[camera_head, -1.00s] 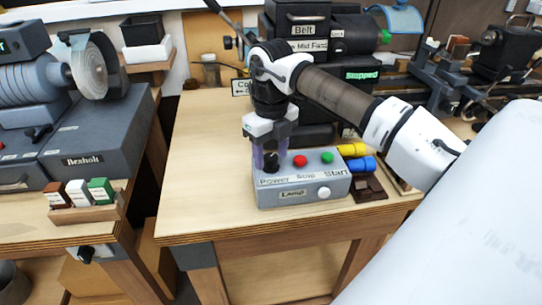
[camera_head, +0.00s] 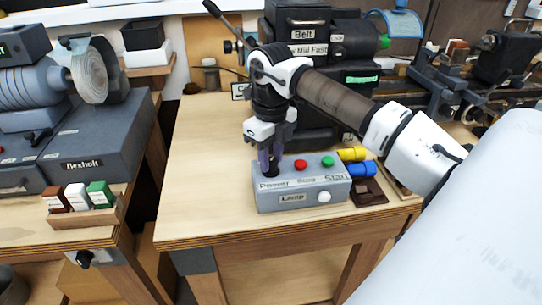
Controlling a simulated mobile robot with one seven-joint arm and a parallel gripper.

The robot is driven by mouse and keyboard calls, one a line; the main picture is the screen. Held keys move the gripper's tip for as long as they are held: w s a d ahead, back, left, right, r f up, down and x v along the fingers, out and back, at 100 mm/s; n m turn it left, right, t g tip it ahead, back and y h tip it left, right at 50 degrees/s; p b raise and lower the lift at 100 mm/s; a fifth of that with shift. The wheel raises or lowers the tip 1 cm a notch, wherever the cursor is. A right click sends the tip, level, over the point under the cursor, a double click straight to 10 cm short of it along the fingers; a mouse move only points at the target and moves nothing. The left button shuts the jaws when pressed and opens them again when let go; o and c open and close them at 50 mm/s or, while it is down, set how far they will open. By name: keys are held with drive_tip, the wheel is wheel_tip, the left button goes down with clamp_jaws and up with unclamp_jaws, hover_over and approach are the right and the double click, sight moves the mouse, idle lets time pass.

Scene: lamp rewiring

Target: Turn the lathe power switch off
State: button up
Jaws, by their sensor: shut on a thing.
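The grey control box (camera_head: 335,185) sits on the wooden bench. It has a black knob (camera_head: 271,171) over the word Power, a red Stop button (camera_head: 300,165), a green Start button (camera_head: 327,161) and a white button (camera_head: 324,197) beside a Lamp label. My gripper (camera_head: 270,163) points down from above and is shut on the black power knob. Its fingers partly hide the knob, so I cannot tell which way the knob points. The black lathe (camera_head: 309,19) stands behind, with a Belt label and a green display strip (camera_head: 362,79) that I cannot read.
Yellow (camera_head: 352,154) and blue (camera_head: 362,170) cylinders lie right of the box, beside a dark brown block (camera_head: 369,192). A grinder bench (camera_head: 95,165) stands at the left with small boxes in a wooden tray (camera_head: 82,217). The bench top left of the box is clear.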

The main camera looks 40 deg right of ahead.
sight(271, 160)
drive_tip(key=n+b, duration=0.1)
drive_tip(key=n, duration=1.1)
drive_tip(key=shift+w+n+b, duration=0.1)
drive_tip(key=shift+n+b, duration=0.2)
drive_tip(key=shift+b, duration=0.1)
drive_tip(key=shift+n, duration=1.9)
drive_tip(key=o, duration=1)
drive_tip(key=shift+d+r, duration=0.1)
drive_tip(key=shift+r, duration=0.05)
wheel_tip(271, 160, up, 14)
drive_tip(key=shift+f+b, duration=0.2)
drive_tip(key=shift+b, duration=0.1)
